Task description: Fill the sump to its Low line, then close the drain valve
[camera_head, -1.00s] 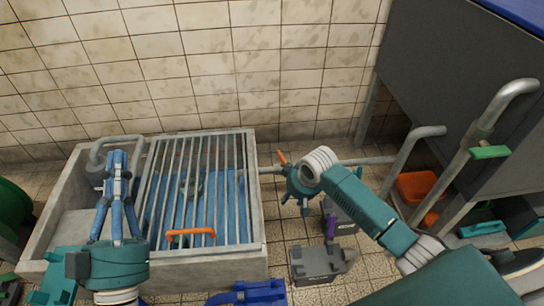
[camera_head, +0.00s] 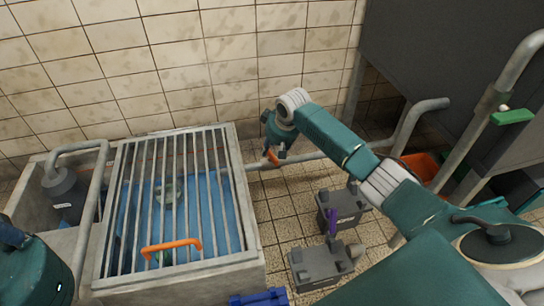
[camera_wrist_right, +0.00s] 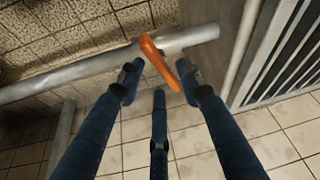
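The sump is a concrete basin (camera_head: 222,273) at the left of the head view, covered by a metal grate (camera_head: 172,150). Blue water (camera_head: 218,205) shows between the bars; I cannot make out a Low line. The drain valve's orange lever (camera_head: 272,156) is at the pipe right of the basin. My right gripper (camera_head: 275,152) is at this lever. In the right wrist view the lever (camera_wrist_right: 158,60) lies between its spread fingers (camera_wrist_right: 158,78), with gaps beside it; the gripper looks open. Part of my left arm (camera_head: 35,270) shows at bottom left; its fingertips are not visible.
An orange handle (camera_head: 172,245) lies on the grate. A grey pump body (camera_head: 65,196) and a bent pipe (camera_head: 95,170) are at the basin's left. Grey boxes (camera_head: 318,264) and a blue object (camera_head: 260,299) stand on the tiled floor. A bent pipe rail (camera_head: 408,130) stands at right.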

